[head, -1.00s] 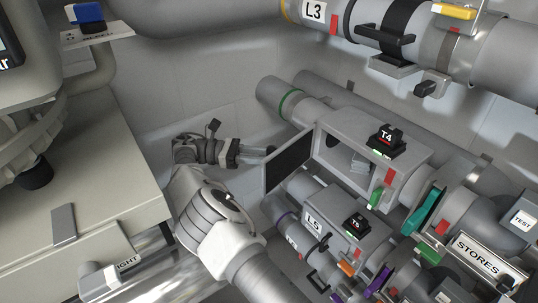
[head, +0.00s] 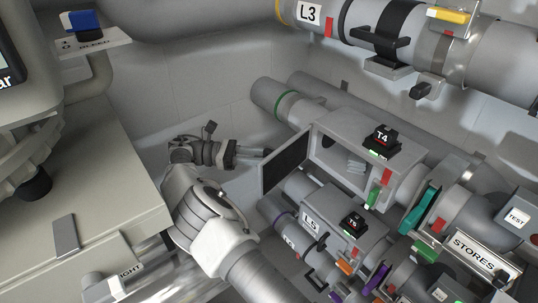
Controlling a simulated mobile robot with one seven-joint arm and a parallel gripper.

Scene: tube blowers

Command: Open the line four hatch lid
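The line four hatch is a grey box on the pipe with a black T4 unit (head: 381,141) on top. Its lid (head: 287,161), a dark panel with a light frame, stands swung out to the left of the box. The box's left opening (head: 340,158) shows, with a pale ribbed piece inside. My gripper (head: 264,153) is at the lid's left edge, at about mid-height. Its fingertips are small and dark here, partly against the lid, so I cannot tell whether they touch it or are open or shut.
A similar T5 box (head: 352,222) on line L5 sits just below the lid. The L3 pipe (head: 365,25) runs across the top right. A beige cabinet (head: 75,190) stands at left. Pale floor and wall lie behind my arm.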

